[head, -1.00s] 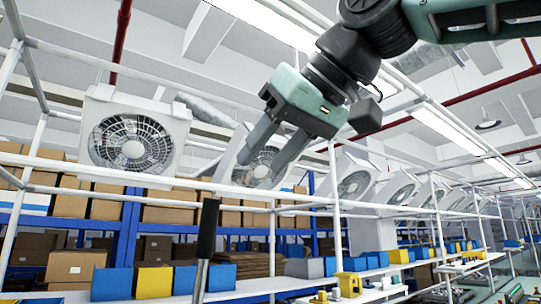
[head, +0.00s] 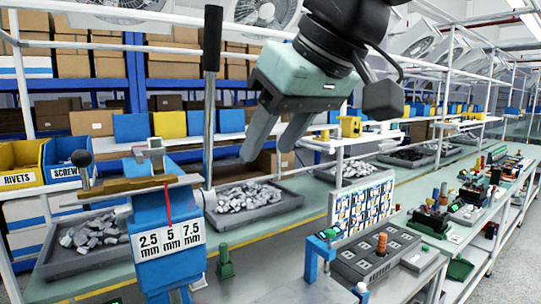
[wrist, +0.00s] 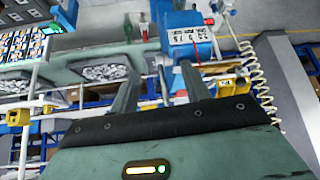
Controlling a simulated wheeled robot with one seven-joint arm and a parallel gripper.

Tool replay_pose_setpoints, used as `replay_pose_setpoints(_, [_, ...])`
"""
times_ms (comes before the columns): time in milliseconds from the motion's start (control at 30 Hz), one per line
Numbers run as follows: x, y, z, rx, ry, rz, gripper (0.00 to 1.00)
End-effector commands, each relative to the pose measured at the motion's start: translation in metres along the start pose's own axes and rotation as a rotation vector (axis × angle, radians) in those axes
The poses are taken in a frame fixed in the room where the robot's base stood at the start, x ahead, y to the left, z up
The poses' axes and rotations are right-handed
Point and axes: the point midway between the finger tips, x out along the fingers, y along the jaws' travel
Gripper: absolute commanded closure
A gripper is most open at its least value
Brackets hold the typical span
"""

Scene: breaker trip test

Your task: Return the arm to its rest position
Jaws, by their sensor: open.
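My gripper (head: 277,140) hangs from the upper middle of the head view, with its two grey fingers apart and nothing between them. It is in the air in front of the shelves and above the bench. In the wrist view my gripper (wrist: 160,90) also shows spread, empty fingers, with the blue press and its number plate beyond them. My arm (head: 345,30) comes in from the top edge of the head view.
A blue press (head: 165,225) with a tall black-handled lever (head: 211,90) stands at left, close to my gripper. Trays of grey pieces (head: 250,203) lie on the green bench. A grey breaker fixture (head: 375,257) and a label board (head: 362,205) stand at lower right.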

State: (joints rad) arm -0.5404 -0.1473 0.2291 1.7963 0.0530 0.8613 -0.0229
Motion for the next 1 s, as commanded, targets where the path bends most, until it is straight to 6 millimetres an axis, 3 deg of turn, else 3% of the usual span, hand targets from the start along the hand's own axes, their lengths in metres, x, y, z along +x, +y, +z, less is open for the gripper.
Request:
replay_pose_setpoints(33, [0.029,0.001,0.033,0.01,-0.062,-0.001,0.53])
replay_pose_setpoints(200, [0.096,0.001,0.137,0.043,-0.251,-0.008,0.53])
replay_pose_setpoints(400, [0.141,0.001,0.262,0.084,-0.455,-0.007,0.53])
replay_pose_setpoints(500, [0.148,0.001,0.307,0.098,-0.525,-0.004,0.53])
replay_pose_setpoints(600, [0.15,0.001,0.336,0.108,-0.57,-0.002,0.53])
replay_pose_setpoints(700, [0.151,0.001,0.348,0.112,-0.59,-0.001,0.53])
replay_pose_setpoints(1000, [0.15,0.001,0.349,0.113,-0.591,-0.001,0.53])
